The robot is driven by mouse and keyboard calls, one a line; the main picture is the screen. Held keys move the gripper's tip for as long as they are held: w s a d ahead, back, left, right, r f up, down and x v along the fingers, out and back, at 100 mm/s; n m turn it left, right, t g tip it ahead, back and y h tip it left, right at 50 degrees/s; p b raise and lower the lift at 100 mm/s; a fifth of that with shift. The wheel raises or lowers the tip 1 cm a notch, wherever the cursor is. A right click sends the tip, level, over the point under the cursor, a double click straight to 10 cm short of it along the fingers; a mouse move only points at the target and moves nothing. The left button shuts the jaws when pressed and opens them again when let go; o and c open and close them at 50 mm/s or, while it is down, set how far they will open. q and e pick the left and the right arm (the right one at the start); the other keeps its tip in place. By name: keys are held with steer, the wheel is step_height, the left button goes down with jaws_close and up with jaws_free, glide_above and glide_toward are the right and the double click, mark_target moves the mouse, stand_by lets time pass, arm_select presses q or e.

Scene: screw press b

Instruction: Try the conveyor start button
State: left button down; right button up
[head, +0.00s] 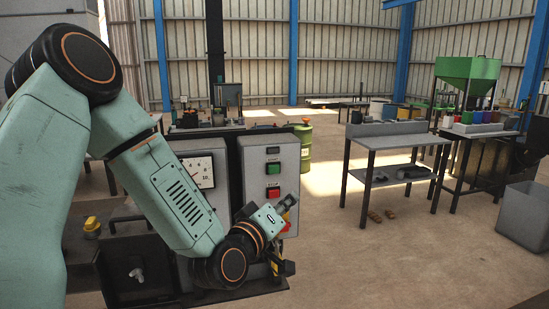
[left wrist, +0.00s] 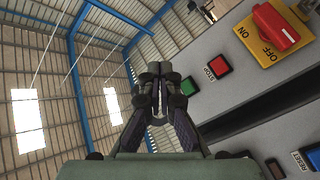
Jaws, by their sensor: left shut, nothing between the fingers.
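A grey control box (head: 262,152) stands at mid-left in the head view, with a green button (head: 273,168) above a red button (head: 273,193). The left wrist view shows a green button (left wrist: 190,86) just right of my fingertips, with a red STOP button (left wrist: 218,65) beyond it. I cannot read a conveyor label for certain. My left gripper (head: 289,203) is shut and empty, in front of the lower right of the box. In the left wrist view its fingertips (left wrist: 158,70) are together, apart from the green button in the picture. My right gripper is not in view.
A red rotary switch on a yellow ON/OFF plate (left wrist: 262,36) and a blue RESET button (left wrist: 313,156) show in the left wrist view. A gauge (head: 199,171) is left of the box. A grey table (head: 385,142) stands right, with open floor before it.

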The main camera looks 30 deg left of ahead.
mark_target(274, 169)
arm_select(q)
steer(key=shift+w+a+r, duration=0.1)
steer(key=shift+a+r, duration=0.05)
steer(key=shift+r, duration=0.35)
steer(key=shift+a+r, duration=0.15)
steer(key=shift+r, duration=0.3)
steer(key=shift+w+a+p, duration=0.3)
steer(key=shift+w+a, duration=1.15)
steer(key=shift+a, duration=0.25)
steer(key=shift+w+a+p, duration=0.3)
steer(key=shift+w+a, duration=1.1)
steer(key=shift+a, duration=0.25)
steer(key=shift+w+a, duration=0.3)
